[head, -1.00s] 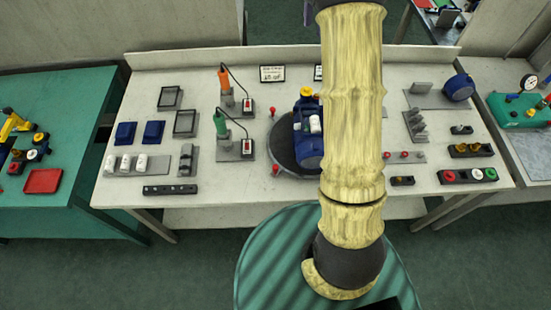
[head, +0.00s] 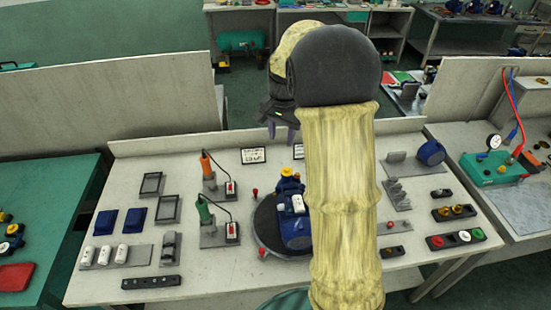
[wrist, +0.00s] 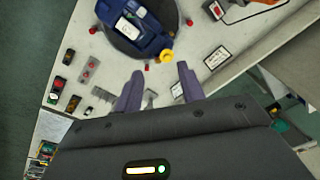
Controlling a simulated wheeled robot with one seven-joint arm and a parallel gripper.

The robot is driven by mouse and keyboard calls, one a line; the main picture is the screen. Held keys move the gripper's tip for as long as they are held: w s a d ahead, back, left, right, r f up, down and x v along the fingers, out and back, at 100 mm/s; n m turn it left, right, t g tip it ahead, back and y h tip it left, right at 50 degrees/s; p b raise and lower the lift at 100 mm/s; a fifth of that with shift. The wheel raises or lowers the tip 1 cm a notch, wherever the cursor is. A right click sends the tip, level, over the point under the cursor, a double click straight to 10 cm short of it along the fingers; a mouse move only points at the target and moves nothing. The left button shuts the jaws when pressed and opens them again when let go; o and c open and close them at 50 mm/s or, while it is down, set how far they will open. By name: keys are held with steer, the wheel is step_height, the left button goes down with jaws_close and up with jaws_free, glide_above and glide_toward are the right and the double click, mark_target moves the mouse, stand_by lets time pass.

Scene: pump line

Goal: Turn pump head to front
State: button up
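A blue pump (head: 296,230) with a white box on its side and a yellow cap (head: 287,172) sits on a dark round turntable (head: 264,222) at the middle of the bench; my arm hides its right side. In the wrist view the pump (wrist: 150,42) is at the top, its yellow cap (wrist: 167,56) pointing down-right. My gripper (head: 281,132) is raised above the back of the bench, apart from the pump. In the wrist view the two fingers of my gripper (wrist: 158,72) are spread with nothing between them.
Red pegs (head: 255,192) stand around the turntable. An orange-handled tool (head: 208,165) and a green-handled tool (head: 204,212) stand in holders to its left. Small signs (head: 253,156) stand behind. Button blocks (head: 455,239) and a blue motor (head: 431,153) are at the right.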

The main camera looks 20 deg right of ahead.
steer(key=s+a+f+n, duration=0.2)
steer(key=s+n, duration=0.1)
steer(key=s, duration=0.3)
steer(key=s+a+f+n+t, duration=0.1)
steer(key=s+a+f+n, duration=0.1)
steer(key=s, duration=0.5)
steer(key=s+a+f+n, duration=0.2)
steer(key=s+a+n, duration=0.1)
steer(key=s, duration=0.4)
steer(key=shift+s+a+n+t, duration=0.2)
steer(key=shift+n+t, duration=0.1)
steer(key=shift+n, duration=0.3)
